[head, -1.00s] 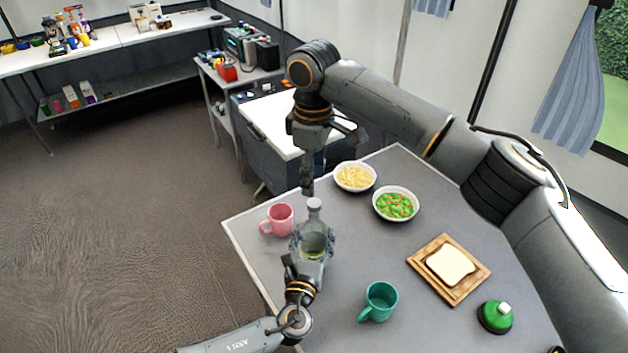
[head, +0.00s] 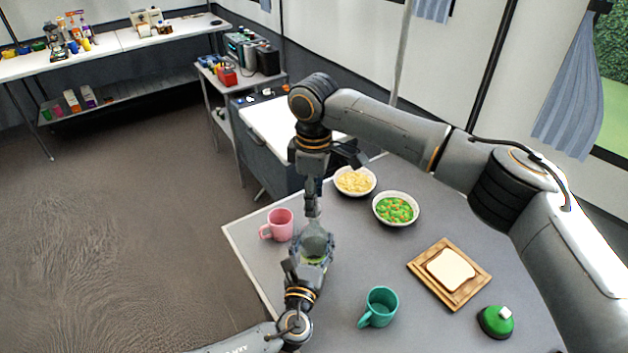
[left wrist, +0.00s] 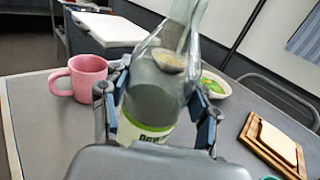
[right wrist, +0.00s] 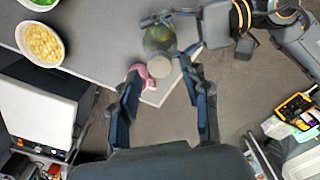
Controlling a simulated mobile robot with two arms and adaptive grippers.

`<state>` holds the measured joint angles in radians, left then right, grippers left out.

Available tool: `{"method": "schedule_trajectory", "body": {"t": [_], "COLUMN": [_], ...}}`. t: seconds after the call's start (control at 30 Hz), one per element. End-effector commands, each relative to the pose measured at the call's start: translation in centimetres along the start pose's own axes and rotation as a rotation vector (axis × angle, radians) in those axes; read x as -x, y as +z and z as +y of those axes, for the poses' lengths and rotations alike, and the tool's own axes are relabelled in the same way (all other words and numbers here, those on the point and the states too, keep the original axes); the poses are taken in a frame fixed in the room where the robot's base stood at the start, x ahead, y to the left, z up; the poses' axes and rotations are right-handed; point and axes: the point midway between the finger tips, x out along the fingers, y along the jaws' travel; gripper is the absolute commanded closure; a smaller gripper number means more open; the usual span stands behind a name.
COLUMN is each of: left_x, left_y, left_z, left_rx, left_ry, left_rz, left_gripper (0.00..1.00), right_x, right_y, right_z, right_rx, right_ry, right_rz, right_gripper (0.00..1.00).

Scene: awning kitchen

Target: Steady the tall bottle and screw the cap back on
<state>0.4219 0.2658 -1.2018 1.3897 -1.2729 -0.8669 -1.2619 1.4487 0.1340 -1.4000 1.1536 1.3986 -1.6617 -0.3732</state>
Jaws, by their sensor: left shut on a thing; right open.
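The tall clear bottle (head: 316,240) with a green band stands at the table's left side. My left gripper (head: 309,262) is shut around its body. The left wrist view shows the glass (left wrist: 152,95) between both fingers, its top out of frame. My right gripper (head: 312,212) is over the bottle's top, fingers pointing down, and hides the neck in the head view. In the right wrist view its fingers are open, and a pale round top (right wrist: 159,67) shows between and beyond their tips. I cannot tell whether this is the cap or how far it is seated.
A pink mug (head: 281,225) stands close left of the bottle. A teal mug (head: 379,307), a pasta bowl (head: 355,181), a vegetable bowl (head: 396,209), a board with bread (head: 449,274) and a green lidded thing (head: 496,321) are on the table. The table's left edge is near.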

Motion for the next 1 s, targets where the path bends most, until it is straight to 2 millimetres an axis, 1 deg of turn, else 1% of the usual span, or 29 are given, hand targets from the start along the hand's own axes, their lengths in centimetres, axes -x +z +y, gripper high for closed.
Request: {"method": "schedule_trajectory", "body": {"t": [0.03,0.1,0.2,0.5,0.53,0.57,0.6,0.73,0.77,1.0], "left_x": [0.0,0.0,0.0,0.0,0.0,0.0,0.0,0.0,0.0,0.0], "left_y": [0.0,0.0,0.0,0.0,0.0,0.0,0.0,0.0,0.0,0.0], "left_z": [0.0,0.0,0.0,0.0,0.0,0.0,0.0,0.0,0.0,0.0], "left_rx": [0.0,0.0,0.0,0.0,0.0,0.0,0.0,0.0,0.0,0.0], "left_ry": [0.0,0.0,0.0,0.0,0.0,0.0,0.0,0.0,0.0,0.0], "left_rz": [0.0,0.0,0.0,0.0,0.0,0.0,0.0,0.0,0.0,0.0], "left_gripper": [1.0,1.0,1.0,1.0,1.0,1.0,1.0,1.0,1.0,1.0], "right_x": [-0.7,-1.3,-1.9,-2.0,-2.0,-2.0,-2.0,-2.0,-2.0,-2.0], "right_y": [0.0,0.0,0.0,0.0,0.0,0.0,0.0,0.0,0.0,0.0], "right_z": [0.0,0.0,0.0,0.0,0.0,0.0,0.0,0.0,0.0,0.0], "right_rx": [0.0,0.0,0.0,0.0,0.0,0.0,-0.001,0.0,0.0,-0.008], "right_ry": [-0.001,-0.001,0.0,0.0,0.0,0.0,0.0,0.0,0.0,0.0], "right_rz": [-0.001,-0.001,0.0,0.0,0.0,0.0,0.0,0.0,0.0,0.001], "right_gripper": [0.54,0.54,0.54,0.54,0.58,0.64,0.72,0.98,1.0,1.0]}}
